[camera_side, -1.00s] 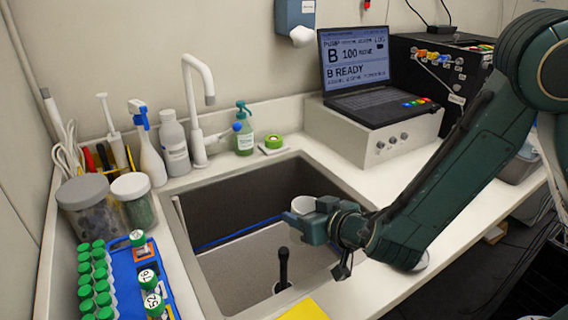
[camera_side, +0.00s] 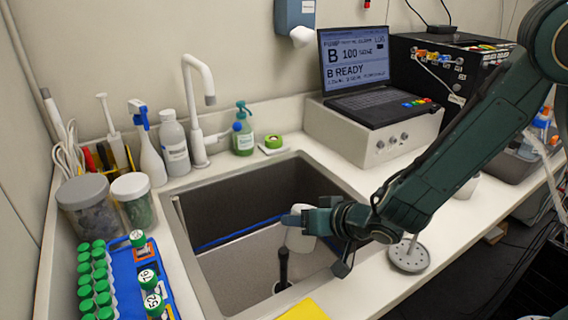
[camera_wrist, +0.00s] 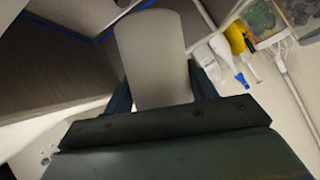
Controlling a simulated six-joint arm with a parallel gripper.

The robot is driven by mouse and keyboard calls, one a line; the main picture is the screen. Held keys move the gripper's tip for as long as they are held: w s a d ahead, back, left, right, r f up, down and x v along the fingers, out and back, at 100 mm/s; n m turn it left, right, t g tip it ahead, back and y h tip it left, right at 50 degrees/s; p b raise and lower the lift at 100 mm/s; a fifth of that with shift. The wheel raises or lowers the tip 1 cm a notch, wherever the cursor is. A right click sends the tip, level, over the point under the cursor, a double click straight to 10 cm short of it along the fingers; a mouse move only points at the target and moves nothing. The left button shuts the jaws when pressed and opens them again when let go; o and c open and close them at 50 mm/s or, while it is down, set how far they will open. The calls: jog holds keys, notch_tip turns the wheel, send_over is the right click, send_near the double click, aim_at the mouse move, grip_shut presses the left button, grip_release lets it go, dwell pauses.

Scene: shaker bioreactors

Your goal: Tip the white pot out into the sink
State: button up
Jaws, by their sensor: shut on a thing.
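The white pot (camera_side: 299,240) is held by my gripper (camera_side: 304,221) over the right part of the sink (camera_side: 235,265). My gripper is shut on it. In the side view the pot looks tilted over, its body hanging below the fingers; I cannot see its inside or whether anything comes out. In the wrist view the pot (camera_wrist: 155,55) sits between the two fingers (camera_wrist: 162,92), its smooth side filling the gap.
A black upright piece (camera_side: 283,268) stands in the sink close below the pot. The white faucet (camera_side: 197,110) rises behind the sink. Jars (camera_side: 90,205) and a blue vial rack (camera_side: 150,285) line the left. A perforated disc (camera_side: 408,256) and white cup (camera_side: 467,187) are at right.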

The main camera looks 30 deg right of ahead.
jog(key=shift+r+m+g+y, duration=0.3)
jog(key=shift+r+m+y, duration=0.05)
jog(key=shift+m+y, duration=0.05)
jog(key=shift+m+g+y, duration=0.5)
jog(key=shift+m+y, duration=0.1)
jog(key=shift+m, duration=0.1)
jog(key=shift+w+d+r, duration=0.45)
jog(key=shift+d+r, duration=0.2)
jog(key=shift+d, duration=0.05)
jog(key=shift+w+d+r, duration=0.4)
jog(key=shift+d+r, duration=0.25)
jog(key=shift+d, duration=0.05)
jog(key=shift+r, duration=0.1)
jog(key=shift+w+d+r+y, duration=0.15)
jog(key=shift+d+y, duration=0.1)
jog(key=shift+y, duration=0.15)
jog(key=shift+w+d+r+m+g+y, duration=0.15)
jog(key=shift+d+r+m+g+y, duration=0.1)
jog(key=shift+d+m+g+y, duration=0.25)
jog(key=shift+a, duration=0.1)
jog(key=shift+w+m+y, duration=0.1)
jog(key=shift+m+y, duration=0.2)
jog(key=shift+m+g+y, duration=0.3)
jog(key=shift+y, duration=0.1)
jog(key=shift+w+d+f+m, duration=0.1)
jog(key=shift+d+m, duration=0.15)
jog(key=shift+m, duration=0.05)
